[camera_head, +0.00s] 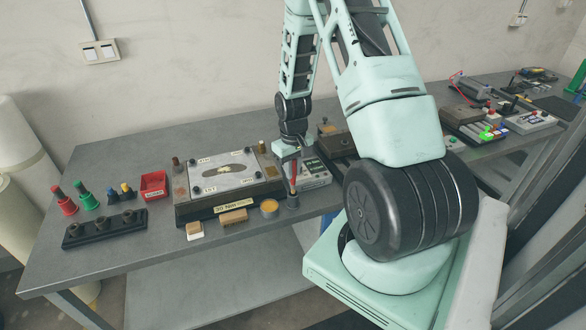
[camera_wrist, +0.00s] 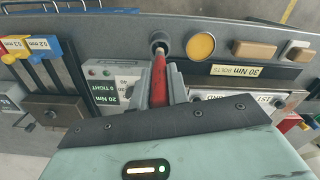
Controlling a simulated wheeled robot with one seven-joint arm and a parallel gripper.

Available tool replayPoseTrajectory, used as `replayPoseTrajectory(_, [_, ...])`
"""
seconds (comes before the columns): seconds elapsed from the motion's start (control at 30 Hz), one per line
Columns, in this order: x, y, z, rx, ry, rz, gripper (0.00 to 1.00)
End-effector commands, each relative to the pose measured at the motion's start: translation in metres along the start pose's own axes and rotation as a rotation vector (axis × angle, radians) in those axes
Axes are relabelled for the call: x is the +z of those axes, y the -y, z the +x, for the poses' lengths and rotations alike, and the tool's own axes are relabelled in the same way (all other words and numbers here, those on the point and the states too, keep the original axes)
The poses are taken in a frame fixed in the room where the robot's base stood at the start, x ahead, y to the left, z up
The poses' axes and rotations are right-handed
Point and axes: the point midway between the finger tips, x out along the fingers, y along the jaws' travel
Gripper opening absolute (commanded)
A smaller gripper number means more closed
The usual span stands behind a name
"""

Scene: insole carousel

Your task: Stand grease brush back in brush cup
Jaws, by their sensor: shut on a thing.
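The grease brush has a red handle and shows in the head view (camera_head: 293,174) and the wrist view (camera_wrist: 158,82). My gripper (camera_head: 289,158) is shut on this handle and holds the brush roughly upright, seen in the wrist view with a finger on each side (camera_wrist: 160,90). The brush cup is a small dark grey cylinder at the front edge of the bench (camera_head: 293,201), and its round mouth shows in the wrist view (camera_wrist: 160,40). The brush's lower end lines up with the cup's mouth. I cannot tell how deep inside it is.
An orange-topped grease tin (camera_head: 269,208) stands left of the cup. A wooden block (camera_head: 233,217) and a fixture labelled 30 Nm (camera_head: 228,203) are further left. A grey controller box (camera_head: 316,172) stands close behind the cup. Free bench top lies at the left front.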

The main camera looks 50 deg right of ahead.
Motion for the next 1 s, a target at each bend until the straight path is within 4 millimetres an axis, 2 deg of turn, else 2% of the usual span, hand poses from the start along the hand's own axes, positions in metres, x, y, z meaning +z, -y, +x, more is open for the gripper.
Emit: replayPoseTrajectory(1.0, [0.000,0.000,0.040,0.000,0.000,0.000,0.00])
